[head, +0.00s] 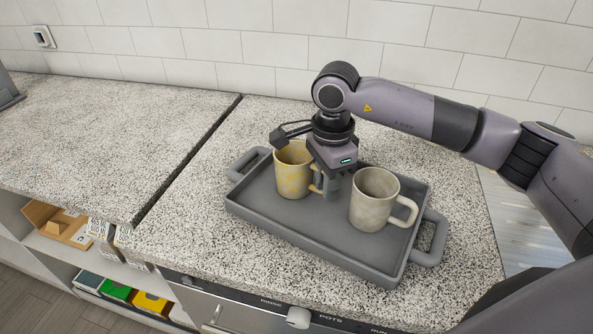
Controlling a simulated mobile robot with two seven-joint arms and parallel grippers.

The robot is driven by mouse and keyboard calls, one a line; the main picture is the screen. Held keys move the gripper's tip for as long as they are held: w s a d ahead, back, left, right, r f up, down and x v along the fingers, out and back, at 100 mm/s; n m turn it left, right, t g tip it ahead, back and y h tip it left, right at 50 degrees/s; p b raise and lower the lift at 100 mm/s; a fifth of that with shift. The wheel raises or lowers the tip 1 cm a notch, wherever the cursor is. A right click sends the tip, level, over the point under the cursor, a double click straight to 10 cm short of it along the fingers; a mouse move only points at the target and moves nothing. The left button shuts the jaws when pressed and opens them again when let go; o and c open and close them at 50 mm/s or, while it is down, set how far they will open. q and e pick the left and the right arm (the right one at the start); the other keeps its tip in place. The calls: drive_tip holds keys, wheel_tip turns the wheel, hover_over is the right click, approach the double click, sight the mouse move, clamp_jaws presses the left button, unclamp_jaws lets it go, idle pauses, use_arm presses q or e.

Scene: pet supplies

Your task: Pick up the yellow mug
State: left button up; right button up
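The yellow mug (293,174) stands upright in the left part of a grey tray (301,230), its handle turned to the right. My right gripper (330,186) points down into the tray from above, right beside the mug's handle. Its fingers overlap the handle in the picture and are partly hidden by the gripper body. I cannot tell whether they touch or close on the handle. The mug appears to rest on the tray floor. My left gripper is not in view.
A pale beige mug (372,198) stands in the tray just right of my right gripper, handle to the right. The tray has raised walls and end handles. The speckled counter (120,130) at left is mostly clear. A tiled wall (245,45) stands behind.

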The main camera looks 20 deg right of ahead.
drive_tip(key=shift+c, duration=0.3)
clamp_jaws()
drive_tip(key=shift+r, duration=0.1)
wheel_tip(320, 180, up, 20)
idle(0.6)
